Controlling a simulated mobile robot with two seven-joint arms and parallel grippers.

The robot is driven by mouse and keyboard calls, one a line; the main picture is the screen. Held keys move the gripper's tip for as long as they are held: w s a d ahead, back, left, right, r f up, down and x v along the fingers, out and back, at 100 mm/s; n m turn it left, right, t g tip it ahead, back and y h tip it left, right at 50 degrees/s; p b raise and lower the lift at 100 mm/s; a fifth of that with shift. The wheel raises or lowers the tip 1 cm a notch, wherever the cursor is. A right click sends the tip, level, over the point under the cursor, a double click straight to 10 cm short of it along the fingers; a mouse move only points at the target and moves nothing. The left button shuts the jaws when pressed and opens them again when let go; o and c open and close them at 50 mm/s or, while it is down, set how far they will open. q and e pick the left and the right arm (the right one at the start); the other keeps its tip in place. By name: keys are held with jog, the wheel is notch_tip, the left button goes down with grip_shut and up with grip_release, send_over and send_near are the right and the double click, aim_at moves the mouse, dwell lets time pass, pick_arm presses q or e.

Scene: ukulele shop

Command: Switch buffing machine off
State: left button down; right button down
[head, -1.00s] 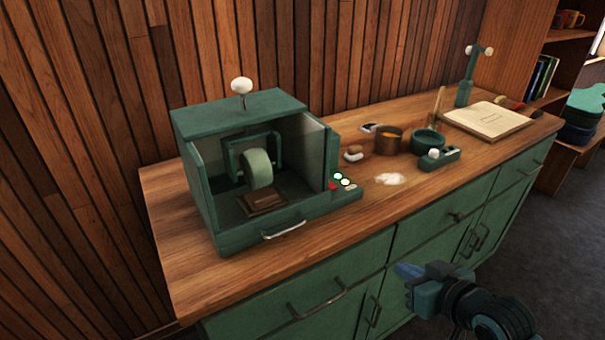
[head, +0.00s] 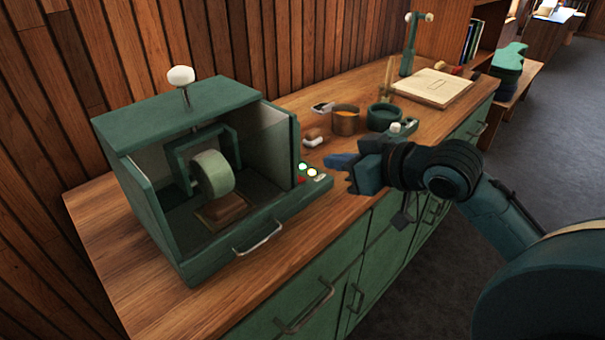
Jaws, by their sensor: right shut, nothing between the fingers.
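The buffing machine (head: 140,172) is a green open-fronted box on the wooden counter, with a pale buffing wheel (head: 213,174) inside and a white knob on top. Its small control panel (head: 309,176) is at the right front corner, with lit whitish-green buttons and a red one. My right gripper (head: 330,161) is shut and empty, its blue fingertips pointing left. In the picture the tips are just right of the panel's buttons; I cannot tell whether they touch. My left gripper is not in view.
A copper pot (head: 345,120) and a green bowl (head: 384,117) stand behind my right gripper. A pale board (head: 432,88) lies farther along the counter (head: 150,300). A metal handle (head: 258,240) sticks out at the machine's front. Grey floor is free at right.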

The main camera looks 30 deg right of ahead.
jog(key=x, duration=0.9)
jog(key=shift+w+a, duration=0.2)
jog(key=shift+w, duration=0.05)
notch_tip(320, 180, down, 3)
jog(key=shift+r, duration=0.1)
jog(key=shift+s+f, duration=0.1)
jog(key=shift+f, duration=0.7)
